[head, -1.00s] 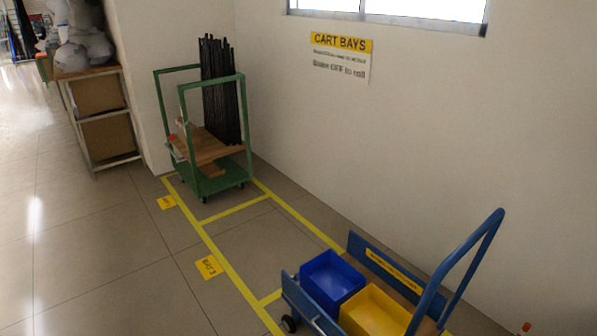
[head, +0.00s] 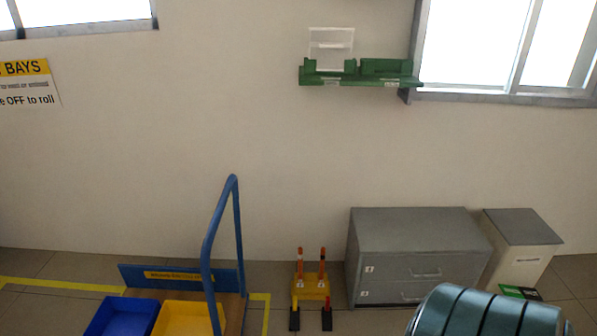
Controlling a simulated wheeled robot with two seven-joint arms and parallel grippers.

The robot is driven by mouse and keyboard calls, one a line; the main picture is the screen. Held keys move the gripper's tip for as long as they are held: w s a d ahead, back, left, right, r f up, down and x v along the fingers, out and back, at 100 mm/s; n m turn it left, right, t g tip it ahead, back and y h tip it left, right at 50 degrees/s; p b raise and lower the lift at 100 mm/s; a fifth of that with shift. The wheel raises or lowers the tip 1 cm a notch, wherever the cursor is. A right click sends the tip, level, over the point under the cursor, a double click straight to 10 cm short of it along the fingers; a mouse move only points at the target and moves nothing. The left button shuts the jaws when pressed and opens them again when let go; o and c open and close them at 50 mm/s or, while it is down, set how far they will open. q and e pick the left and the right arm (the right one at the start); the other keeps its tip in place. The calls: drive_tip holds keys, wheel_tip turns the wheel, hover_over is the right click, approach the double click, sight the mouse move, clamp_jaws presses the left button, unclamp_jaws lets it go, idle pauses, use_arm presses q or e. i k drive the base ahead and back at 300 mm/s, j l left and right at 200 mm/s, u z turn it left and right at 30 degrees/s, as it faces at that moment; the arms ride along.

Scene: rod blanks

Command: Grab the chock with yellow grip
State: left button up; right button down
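Two small black chocks stand side by side on the floor near the bottom centre of the head view. The left one, the chock with yellow grip (head: 294,320), has a yellow upper part. The right one, the chock with red grip (head: 327,321), has a red upper part. They are small here, so their exact shape is hard to tell. Neither of my grippers is in view.
A yellow holder (head: 311,289) with two orange-topped posts stands behind the chocks. A blue cart (head: 230,230) carrying blue and yellow bins is left of them. A grey drawer cabinet (head: 420,245) is close on their right. A green shelf (head: 362,78) hangs above.

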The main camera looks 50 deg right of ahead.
sight(294, 321)
drive_tip(key=z, duration=1.5)
drive_tip(key=i+l+u, duration=0.1)
drive_tip(key=i+l, duration=0.4)
drive_tip(key=l, duration=0.2)
drive_tip(key=i+l+u, duration=0.25)
drive_tip(key=i+l, duration=0.25)
drive_tip(key=l, duration=0.25)
drive_tip(key=i+l+u, duration=0.1)
drive_tip(key=l, duration=0.3)
drive_tip(key=i+l, duration=0.3)
drive_tip(key=l+u, duration=0.05)
drive_tip(key=l, duration=0.05)
